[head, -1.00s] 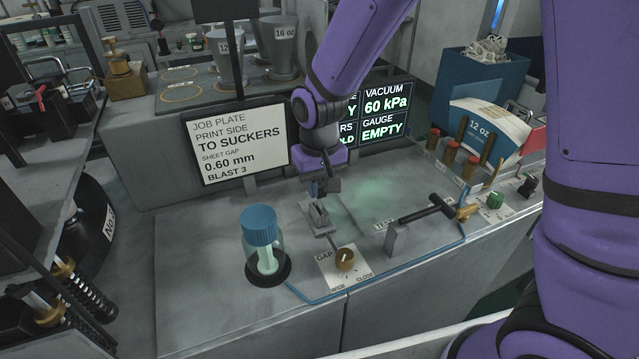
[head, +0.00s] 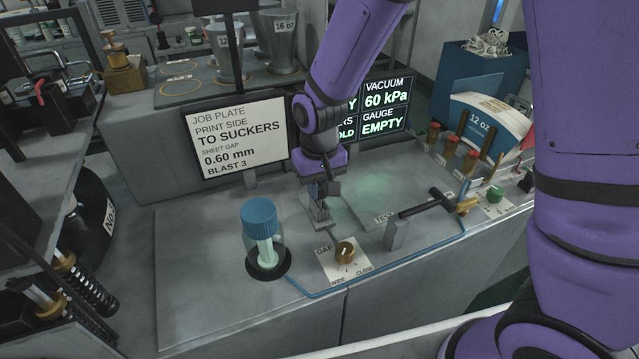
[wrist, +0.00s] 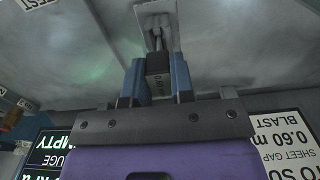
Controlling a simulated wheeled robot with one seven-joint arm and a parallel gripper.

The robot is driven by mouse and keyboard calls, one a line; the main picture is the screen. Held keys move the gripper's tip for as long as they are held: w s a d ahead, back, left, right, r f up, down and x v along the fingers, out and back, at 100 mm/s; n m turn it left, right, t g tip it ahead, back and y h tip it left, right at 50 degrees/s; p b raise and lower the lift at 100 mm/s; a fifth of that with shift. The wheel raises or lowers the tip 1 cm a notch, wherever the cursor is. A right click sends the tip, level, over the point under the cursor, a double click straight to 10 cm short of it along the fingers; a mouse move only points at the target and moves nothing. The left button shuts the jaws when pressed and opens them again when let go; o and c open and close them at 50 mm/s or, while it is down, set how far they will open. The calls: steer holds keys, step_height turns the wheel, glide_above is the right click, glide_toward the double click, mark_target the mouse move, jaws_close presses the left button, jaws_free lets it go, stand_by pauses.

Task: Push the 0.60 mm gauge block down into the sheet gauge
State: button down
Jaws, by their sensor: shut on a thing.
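My gripper (wrist: 157,68) is shut on the dark 0.60 mm gauge block (wrist: 158,87), which shows between the two blue fingers with a partly readable label. In the head view my gripper (head: 320,190) points down right at the sheet gauge (head: 321,213), a small grey metal fixture on the bench top. In the wrist view the sheet gauge (wrist: 155,22) is just beyond the fingertips, on a pale base plate. I cannot tell whether the block touches the gauge or sits in its slot. The gauge screen (head: 383,123) reads EMPTY.
A gap knob (head: 345,251) stands in front of the gauge and a blue-capped jar (head: 262,240) to its left. A black-handled lever (head: 428,207) on a post is to the right. The job plate sign (head: 237,138) stands behind. The front left bench top is clear.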

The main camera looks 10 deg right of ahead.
mark_target(320, 185)
steer(key=shift+f, duration=1.1)
steer(key=c, duration=0.9)
jaws_free()
step_height(320, 185, up, 11)
steer(key=shift+f, duration=0.1)
